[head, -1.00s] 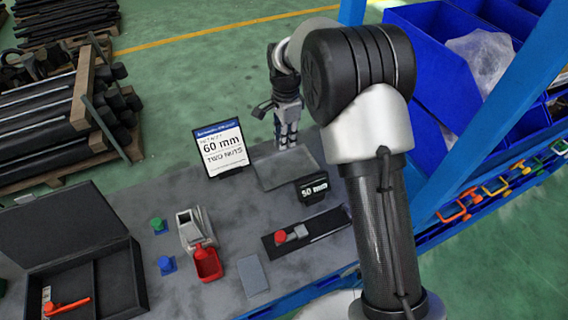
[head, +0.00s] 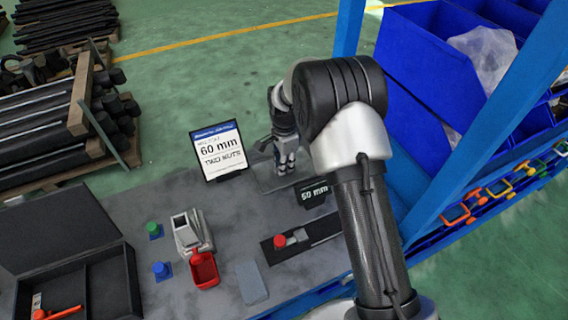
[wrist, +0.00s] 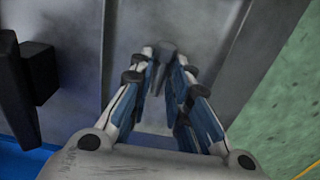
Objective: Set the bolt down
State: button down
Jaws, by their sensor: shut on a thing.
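My gripper (head: 286,168) is over the shallow grey tray (head: 266,184) at the far end of the bench, behind the small black display. In the wrist view my gripper (wrist: 168,82) points down at grey metal, with its fingers closed around a dark grey bolt (wrist: 165,50). The bolt's end shows between the fingertips; the rest is hidden by the fingers. I cannot tell whether the bolt touches the tray. The bolt itself is not clear in the head view.
The small black display (head: 313,192) stands close to my gripper, and a sign reading 60 mm, two nuts (head: 218,150) stands to its left. A red bin (head: 204,270), a grey flat block (head: 251,283) and an open black case (head: 122,280) occupy the bench's nearer part.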

jog(key=shift+f, duration=0.15)
jog(key=c, duration=1.5)
grip_release()
notch_tip(320, 180, up, 13)
jog(key=p, duration=0.2)
jog(key=shift+d+f+p, duration=0.1)
jog(key=shift+f+p, duration=0.1)
jog(key=shift+p, duration=0.15)
jog(key=s+d+r+n+t, duration=0.1)
jog(key=s+d+r+n, duration=0.25)
jog(key=s+r, duration=0.45)
jog(key=s+d+r+n+t, duration=0.1)
jog(key=s+d+r+n, duration=0.25)
jog(key=s+r, duration=0.5)
jog(key=s+d+n+t, duration=0.1)
jog(key=s+n, duration=0.1)
jog(key=s, duration=0.4)
jog(key=s+d+r+n, duration=0.1)
jog(key=s+d+n, duration=0.1)
jog(key=s, duration=0.3)
jog(key=s+d+n+t, duration=0.1)
jog(key=s+d+n, duration=0.1)
jog(key=s, duration=0.4)
jog(key=shift+s+d+r+t, duration=0.15)
jog(key=shift+s+r+t, duration=0.15)
jog(key=shift+s+r, duration=0.05)
